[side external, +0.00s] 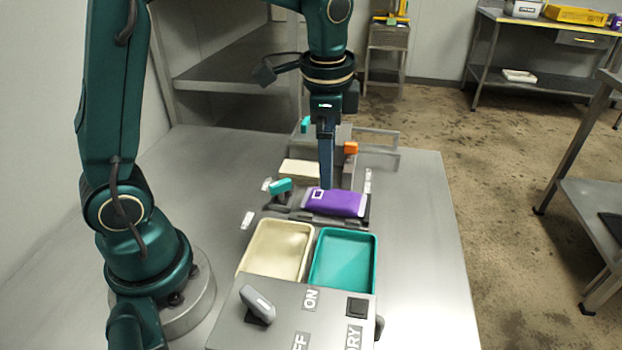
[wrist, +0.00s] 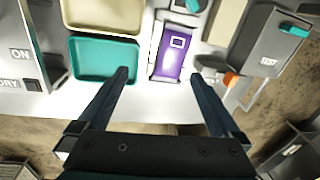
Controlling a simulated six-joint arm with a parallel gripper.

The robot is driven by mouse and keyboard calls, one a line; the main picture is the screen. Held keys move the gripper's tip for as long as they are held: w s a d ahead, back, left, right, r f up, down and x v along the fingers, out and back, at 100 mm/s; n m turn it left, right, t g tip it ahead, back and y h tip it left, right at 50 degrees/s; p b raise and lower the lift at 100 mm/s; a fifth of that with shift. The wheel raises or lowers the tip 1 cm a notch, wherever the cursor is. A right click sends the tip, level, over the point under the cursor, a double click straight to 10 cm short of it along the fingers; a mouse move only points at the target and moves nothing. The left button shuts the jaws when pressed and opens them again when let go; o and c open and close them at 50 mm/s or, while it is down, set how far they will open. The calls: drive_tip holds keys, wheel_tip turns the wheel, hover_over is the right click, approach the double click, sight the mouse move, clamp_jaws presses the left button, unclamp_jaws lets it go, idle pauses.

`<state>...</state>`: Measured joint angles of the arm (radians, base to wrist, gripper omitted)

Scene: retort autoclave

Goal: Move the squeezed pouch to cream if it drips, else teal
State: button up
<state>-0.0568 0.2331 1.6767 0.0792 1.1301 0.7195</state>
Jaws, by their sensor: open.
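A purple pouch (side external: 336,203) with a white square mark lies on a dark holder on the table. It also shows in the wrist view (wrist: 172,62), lying in a pale frame. The cream tray (side external: 276,248) and the teal tray (side external: 345,258) stand side by side in front of it; the wrist view shows the cream tray (wrist: 100,15) and teal tray (wrist: 104,58) too. My gripper (side external: 328,185) is open and empty, above or just behind the pouch. In the wrist view its fingers (wrist: 158,75) stand apart, either side of the pouch. I see no drip on the pouch.
A teal-handled lever (side external: 280,186) is left of the pouch. A grey box with an orange knob (side external: 351,148) stands behind. The table's right side is clear.

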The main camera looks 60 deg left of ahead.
drive_tip(key=s+d+r+n+t, duration=0.2)
drive_tip(key=s+n, duration=0.6)
drive_tip(key=s, duration=0.5)
drive_tip(key=shift+d+r+t+h, duration=0.2)
drive_tip(key=shift+d+t+h, duration=0.3)
drive_tip(key=shift+t, duration=0.7)
drive_tip(key=w+r+n, duration=0.4)
drive_tip(key=w+n, duration=0.1)
drive_tip(key=n, duration=0.7)
drive_tip(key=n+g+y, duration=0.1)
drive_tip(key=n+g, duration=0.4)
drive_tip(key=n, duration=0.8)
hover_over(335, 196)
drive_tip(key=d, duration=0.1)
wheel_tip(335, 196, down, 8)
drive_tip(key=shift+g, duration=0.7)
drive_tip(key=f, duration=0.6)
drive_tip(key=a+f, duration=0.1)
drive_tip(key=f, duration=0.2)
drive_tip(key=shift+f, duration=0.35)
